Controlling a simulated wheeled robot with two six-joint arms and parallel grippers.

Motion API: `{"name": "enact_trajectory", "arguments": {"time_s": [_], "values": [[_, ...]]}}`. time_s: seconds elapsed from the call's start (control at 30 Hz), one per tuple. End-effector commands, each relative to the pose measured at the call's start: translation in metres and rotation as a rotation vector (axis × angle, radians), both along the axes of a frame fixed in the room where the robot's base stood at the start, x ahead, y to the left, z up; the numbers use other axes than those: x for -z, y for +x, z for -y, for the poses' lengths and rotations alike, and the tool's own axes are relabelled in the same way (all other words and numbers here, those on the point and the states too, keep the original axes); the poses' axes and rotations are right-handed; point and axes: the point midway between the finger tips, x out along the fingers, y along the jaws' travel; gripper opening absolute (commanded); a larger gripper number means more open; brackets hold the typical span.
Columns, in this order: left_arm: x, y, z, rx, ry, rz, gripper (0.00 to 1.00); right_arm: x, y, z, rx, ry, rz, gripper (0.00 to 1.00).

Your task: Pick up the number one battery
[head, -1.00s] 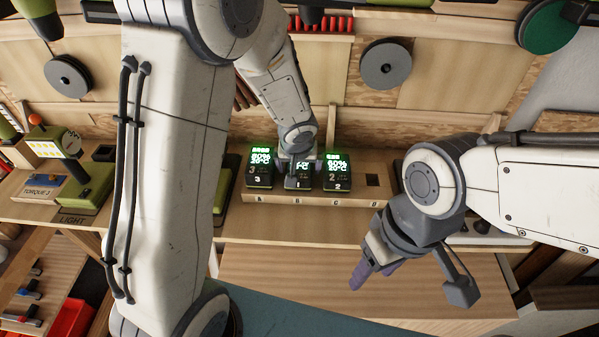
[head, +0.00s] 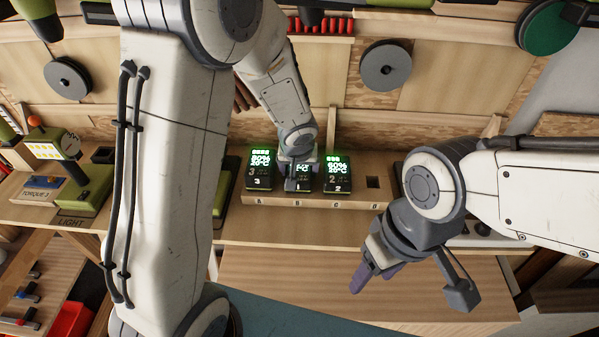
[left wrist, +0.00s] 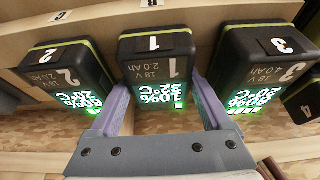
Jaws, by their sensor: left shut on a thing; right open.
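The number one battery (left wrist: 157,62) is black with a green trim line and a lit screen reading 10% and 32°C. In the head view the number one battery (head: 298,186) is at slot B, partly hidden by my left gripper. My left gripper (head: 297,164) is shut on it from above; in the left wrist view its two purple fingers (left wrist: 163,108) are on either side of the battery. I cannot tell whether the battery is raised from its slot. My right gripper (head: 372,279) is open and empty, in front of the bench at the right.
The number three battery (head: 259,172) at slot A and the number two battery (head: 337,175) at slot C stand close on either side. Slot D (head: 374,183) is empty in the wooden rack (head: 355,198). A torque and light station (head: 78,180) is at the left.

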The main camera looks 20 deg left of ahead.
Motion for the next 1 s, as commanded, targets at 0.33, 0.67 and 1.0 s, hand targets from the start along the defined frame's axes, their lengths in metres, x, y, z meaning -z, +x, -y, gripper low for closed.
{"name": "enact_trajectory", "arguments": {"time_s": [0.33, 0.67, 1.0], "values": [[-0.016, 0.001, 0.0, -0.001, -0.001, 0.003, 0.0, -0.015, 0.0, 0.0, 0.0, 0.0, 0.0, 0.59], [-0.059, -0.015, 0.023, 0.008, -0.004, 0.009, 0.0, -0.014, 0.0, 0.0, -0.002, 0.0, 0.0, 0.59], [-0.1, -0.057, 0.078, 0.006, -0.004, 0.006, 0.0, 0.014, 0.0, 0.0, 0.003, 0.0, 0.0, 0.59]]}}
